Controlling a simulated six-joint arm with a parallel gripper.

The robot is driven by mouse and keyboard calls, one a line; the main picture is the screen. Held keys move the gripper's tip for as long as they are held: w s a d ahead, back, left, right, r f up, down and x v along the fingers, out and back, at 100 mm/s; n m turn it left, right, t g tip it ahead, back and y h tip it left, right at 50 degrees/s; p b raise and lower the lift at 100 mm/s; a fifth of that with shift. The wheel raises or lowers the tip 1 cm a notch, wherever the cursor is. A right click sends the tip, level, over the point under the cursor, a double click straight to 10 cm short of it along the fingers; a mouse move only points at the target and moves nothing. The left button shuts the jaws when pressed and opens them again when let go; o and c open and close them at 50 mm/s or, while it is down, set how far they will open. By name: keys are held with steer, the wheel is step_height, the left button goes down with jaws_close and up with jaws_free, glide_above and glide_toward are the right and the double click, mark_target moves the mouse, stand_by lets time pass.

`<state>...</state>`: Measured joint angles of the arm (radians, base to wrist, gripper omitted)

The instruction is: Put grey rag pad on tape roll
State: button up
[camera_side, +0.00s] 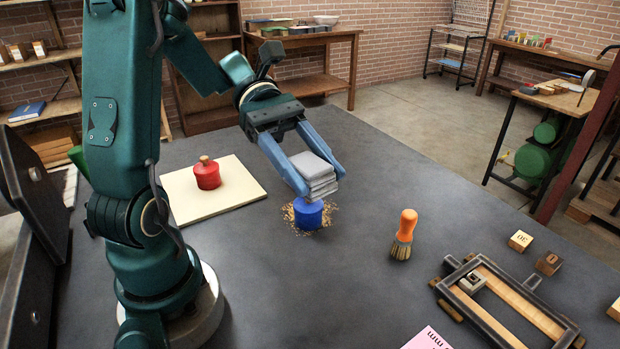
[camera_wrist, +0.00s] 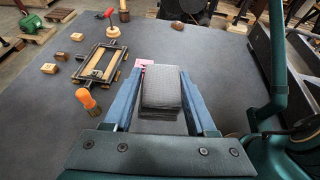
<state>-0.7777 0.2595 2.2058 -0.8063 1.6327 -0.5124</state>
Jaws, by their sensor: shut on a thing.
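The grey rag pad (camera_side: 316,174) is a thick folded stack of cloth. My gripper (camera_side: 320,182) is shut on it, one blue finger on each side; the wrist view also shows the pad (camera_wrist: 162,90) between the fingers. A short blue cylinder, which looks like the tape roll (camera_side: 308,214), stands on the dark table directly below the pad. Brown shavings lie around its foot. The pad's underside is at the cylinder's top in the side view; I cannot tell whether they touch. In the wrist view the pad and gripper hide the cylinder.
A red lidded pot (camera_side: 207,175) stands on a cream board (camera_side: 240,184) to the left. An orange-handled brush (camera_side: 404,236) stands to the right. The table between cylinder and brush is clear.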

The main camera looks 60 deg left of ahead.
steer(key=s+a+f+m+g+y, duration=0.65)
steer(key=s+f+m+g, duration=0.25)
steer(key=m+g, duration=0.4)
steer(key=w+a+r+m+t+y, duration=0.2)
steer(key=a+m+y, duration=1.2)
steer(key=a+y, duration=0.2)
steer(key=w+a+r+m+t+y, duration=0.5)
steer(key=w+a+r+m+t, duration=0.25)
steer(key=w+m+t, duration=0.25)
steer(key=shift+h, duration=0.25)
steer(key=w+d+f, duration=0.2)
steer(key=w+f, duration=0.1)
steer(key=f, duration=0.1)
steer(key=w+d+f, duration=0.2)
steer(key=w+f, duration=0.1)
steer(key=w+d+f, duration=0.1)
steer(key=w+f, duration=0.2)
steer(key=f, duration=0.1)
steer(key=shift+w+d+f, duration=0.3)
steer(key=shift+d+f, duration=0.05)
steer(key=shift+d, duration=0.05)
steer(key=shift+f, duration=2.05)
steer(key=shift+f, duration=0.1)
